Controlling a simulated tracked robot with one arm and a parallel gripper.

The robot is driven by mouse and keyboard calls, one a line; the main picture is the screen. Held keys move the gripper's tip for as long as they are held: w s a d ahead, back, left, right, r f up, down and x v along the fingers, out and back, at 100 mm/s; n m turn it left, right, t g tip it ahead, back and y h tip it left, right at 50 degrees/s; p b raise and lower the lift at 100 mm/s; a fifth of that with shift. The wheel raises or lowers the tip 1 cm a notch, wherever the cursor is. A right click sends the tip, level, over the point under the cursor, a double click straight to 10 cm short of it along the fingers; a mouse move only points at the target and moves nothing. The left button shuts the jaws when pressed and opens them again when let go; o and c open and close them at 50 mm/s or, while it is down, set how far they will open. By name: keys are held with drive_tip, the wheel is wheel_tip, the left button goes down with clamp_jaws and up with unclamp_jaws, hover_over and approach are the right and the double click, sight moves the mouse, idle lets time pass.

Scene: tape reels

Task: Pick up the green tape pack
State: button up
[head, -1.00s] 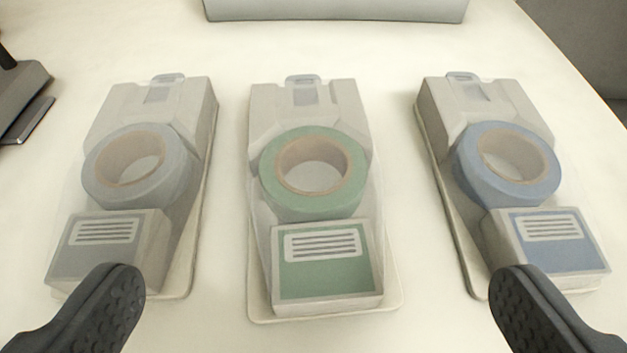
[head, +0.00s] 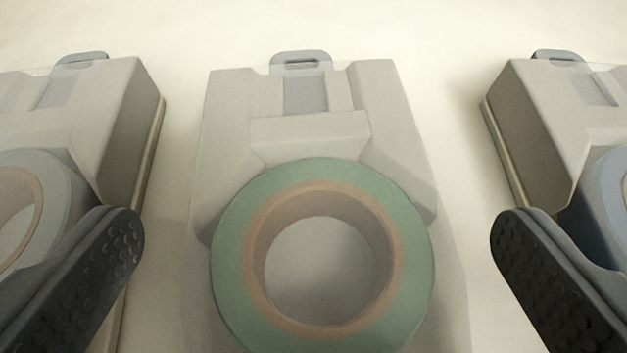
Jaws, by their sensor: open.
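The green tape pack (head: 235,260) lies in the middle of the head view. It is a clear pack with a green tape roll around a brown core, a pale grey moulded back part and a hanging tab at the far end. Its near end is cut off by the bottom edge. My gripper (head: 318,222) is open. Its two dark, dimpled fingers stand apart to the left and right of the pack, and neither seems to touch it. Nothing is held.
A grey tape pack (head: 135,130) lies on the left and a blue tape pack (head: 540,130) on the right, both partly cut off. My fingers overlap them in the picture; I cannot tell whether they touch. The pale table (head: 400,25) is clear beyond the packs.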

drive_tip(key=shift+x, duration=0.75)
drive_tip(key=c, duration=1.2)
drive_tip(key=shift+o, duration=0.2)
drive_tip(key=shift+r, duration=0.15)
